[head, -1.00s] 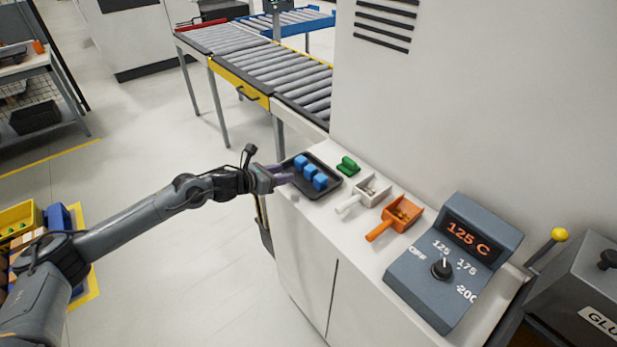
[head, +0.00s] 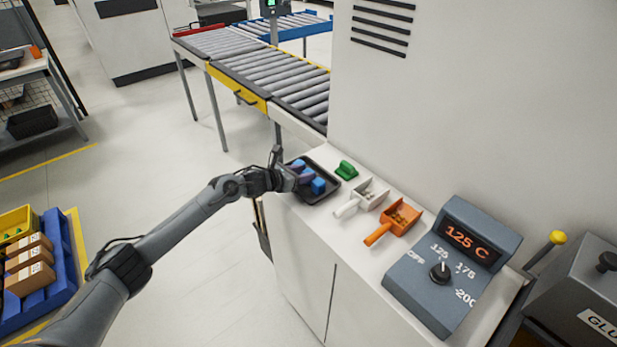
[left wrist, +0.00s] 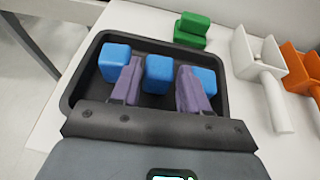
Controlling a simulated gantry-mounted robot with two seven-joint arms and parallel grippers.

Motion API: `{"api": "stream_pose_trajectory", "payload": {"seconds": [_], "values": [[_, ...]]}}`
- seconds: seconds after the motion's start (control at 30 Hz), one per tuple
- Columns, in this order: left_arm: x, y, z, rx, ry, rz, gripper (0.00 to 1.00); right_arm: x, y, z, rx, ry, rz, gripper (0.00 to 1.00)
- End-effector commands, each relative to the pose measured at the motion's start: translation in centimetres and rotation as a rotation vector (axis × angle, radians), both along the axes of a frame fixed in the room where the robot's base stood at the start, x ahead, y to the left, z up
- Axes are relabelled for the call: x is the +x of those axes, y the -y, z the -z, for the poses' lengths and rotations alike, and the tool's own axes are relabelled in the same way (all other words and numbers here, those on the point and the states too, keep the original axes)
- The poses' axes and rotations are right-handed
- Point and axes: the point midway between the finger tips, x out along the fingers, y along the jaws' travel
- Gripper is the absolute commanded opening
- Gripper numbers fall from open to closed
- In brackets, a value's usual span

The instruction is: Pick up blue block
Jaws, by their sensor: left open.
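Several blue blocks sit in a row in a black tray on the white counter. In the left wrist view, the middle blue block (left wrist: 158,74) is between the two purple fingers of my left gripper (left wrist: 158,88), with a gap on each side. Another blue block (left wrist: 115,60) is left of the left finger, and a third (left wrist: 205,79) is partly hidden behind the right finger. In the head view my left gripper (head: 300,178) is open over the black tray (head: 320,197) and hides part of the blocks. My right gripper is not in view.
A green block (head: 346,171), a white scoop (head: 366,194) and an orange scoop (head: 399,218) lie right of the tray. A grey control box (head: 452,262) reading 125 C stands nearer. The cabinet wall rises behind the counter.

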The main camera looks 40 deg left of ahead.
Motion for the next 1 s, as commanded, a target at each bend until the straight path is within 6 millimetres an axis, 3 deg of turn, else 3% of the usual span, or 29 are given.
{"api": "stream_pose_trajectory", "payload": {"seconds": [0.37, 0.6, 1.0], "values": [[0.55, 0.14, 0.26, 0.001, -0.001, 0.001, 0.43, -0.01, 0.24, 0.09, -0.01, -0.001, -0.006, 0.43], [0.54, 0.13, 0.24, 0.001, 0.0, 0.001, 0.08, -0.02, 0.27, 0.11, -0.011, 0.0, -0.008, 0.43], [0.56, 0.09, -0.35, 0.001, 0.001, 0.0, 0.07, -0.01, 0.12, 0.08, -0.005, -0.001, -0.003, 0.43]]}}
